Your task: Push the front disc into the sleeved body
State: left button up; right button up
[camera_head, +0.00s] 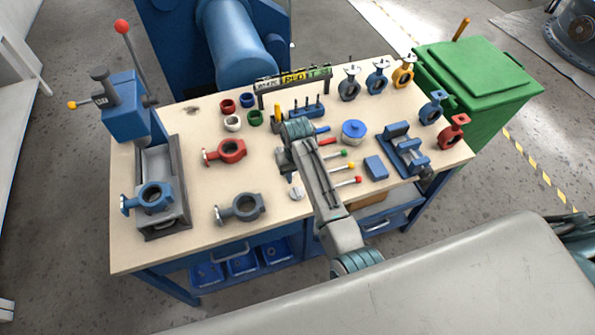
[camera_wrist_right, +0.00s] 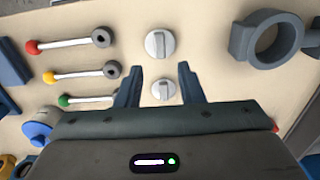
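Two round pale grey discs, each with a raised bar, lie on the table in the right wrist view. The front disc (camera_wrist_right: 160,44) is the upper one there; it also shows in the head view (camera_head: 296,193). The other disc (camera_wrist_right: 164,89) lies between the fingers of my right gripper (camera_wrist_right: 156,73), which is open and empty. In the head view my right gripper (camera_head: 292,172) is over the table, just behind the front disc. A blue valve body (camera_head: 152,197) sits on the press bed. A grey body (camera_head: 240,207) and a red body (camera_head: 230,151) lie flat. I cannot tell which is sleeved. My left gripper is not in view.
A blue press (camera_head: 124,110) with a red-knobbed lever stands at the left. Several coloured rings (camera_head: 233,123) lie at the back. Levers with green, yellow and red knobs (camera_head: 357,180) lie right of my arm. A blue vise (camera_head: 402,145) and several upright bodies stand farther right.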

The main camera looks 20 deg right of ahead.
aim_at(297, 191)
notch_tip(297, 191, down, 6)
jog(key=shift+f+b, duration=0.1)
jog(key=shift+b, duration=0.3)
jog(key=shift+f, duration=0.75)
grip_shut()
jog(key=shift+r, duration=0.15)
jog(key=shift+r+p, duration=0.55)
jog(key=shift+r, duration=0.85)
